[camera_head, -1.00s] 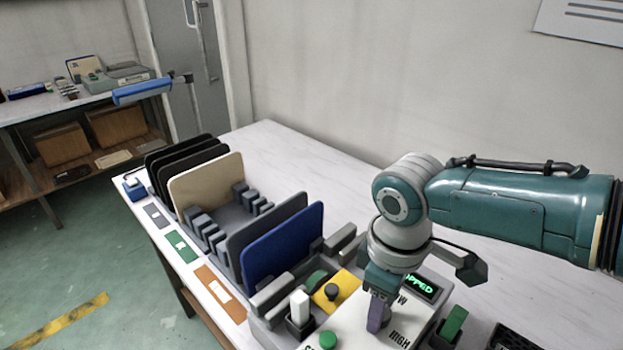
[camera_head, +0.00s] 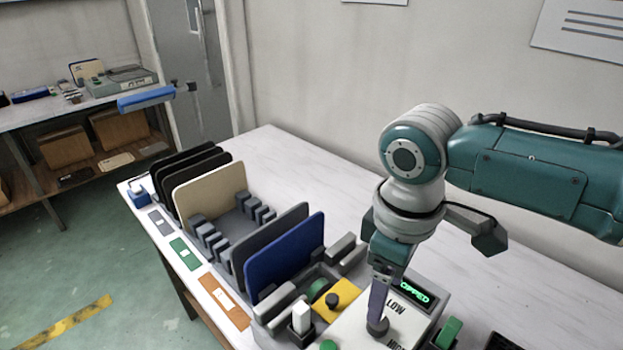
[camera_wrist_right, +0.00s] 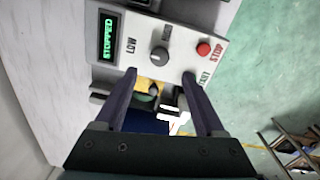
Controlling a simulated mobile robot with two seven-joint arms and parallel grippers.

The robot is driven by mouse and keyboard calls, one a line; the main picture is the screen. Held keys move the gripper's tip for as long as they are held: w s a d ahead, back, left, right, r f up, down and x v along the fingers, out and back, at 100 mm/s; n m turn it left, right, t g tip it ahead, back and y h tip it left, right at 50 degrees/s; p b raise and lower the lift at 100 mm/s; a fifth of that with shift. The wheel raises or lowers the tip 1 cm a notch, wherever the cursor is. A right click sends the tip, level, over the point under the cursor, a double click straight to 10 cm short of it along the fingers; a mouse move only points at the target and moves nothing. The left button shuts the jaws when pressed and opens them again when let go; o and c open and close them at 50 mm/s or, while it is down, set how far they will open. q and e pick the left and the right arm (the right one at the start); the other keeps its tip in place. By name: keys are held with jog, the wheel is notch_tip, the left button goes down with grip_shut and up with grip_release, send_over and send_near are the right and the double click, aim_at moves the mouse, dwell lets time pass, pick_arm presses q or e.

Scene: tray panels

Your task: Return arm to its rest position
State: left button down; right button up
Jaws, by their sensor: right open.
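My right arm comes in from the right in the head view, bent at a white and teal wrist joint above the control box (camera_head: 358,338). My right gripper (camera_head: 377,303) points down over the box, with a purple finger seen just behind the dark knob. In the right wrist view the gripper (camera_wrist_right: 160,77) is open, its two fingers apart with nothing held between them. The knob (camera_wrist_right: 160,57) and the red stop button (camera_wrist_right: 203,49) lie beyond the fingertips. The box's display (camera_wrist_right: 107,37) reads STOPPED. My left gripper is not in view.
A grey rack (camera_head: 240,222) on the white table holds several black panels, a cream panel (camera_head: 210,190), a grey panel and a blue panel (camera_head: 284,262). The table behind the rack is clear.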

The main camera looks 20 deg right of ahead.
notch_tip(320, 180, up, 2)
jog(key=shift+r, duration=0.1)
dwell(0.4)
jog(key=s+a+t+y, duration=0.2)
jog(key=s+a, duration=0.6)
jog(key=s, duration=0.1)
jog(key=s+d+r+m+t+h, duration=0.1)
jog(key=s+d+r+m, duration=0.35)
jog(key=s+r, duration=0.2)
notch_tip(320, 180, up, 32)
jog(key=p, duration=3.2)
jog(key=shift+s+d+p, duration=0.25)
jog(key=shift+d+p, duration=0.05)
jog(key=shift+p, duration=0.05)
jog(key=shift+f, duration=0.1)
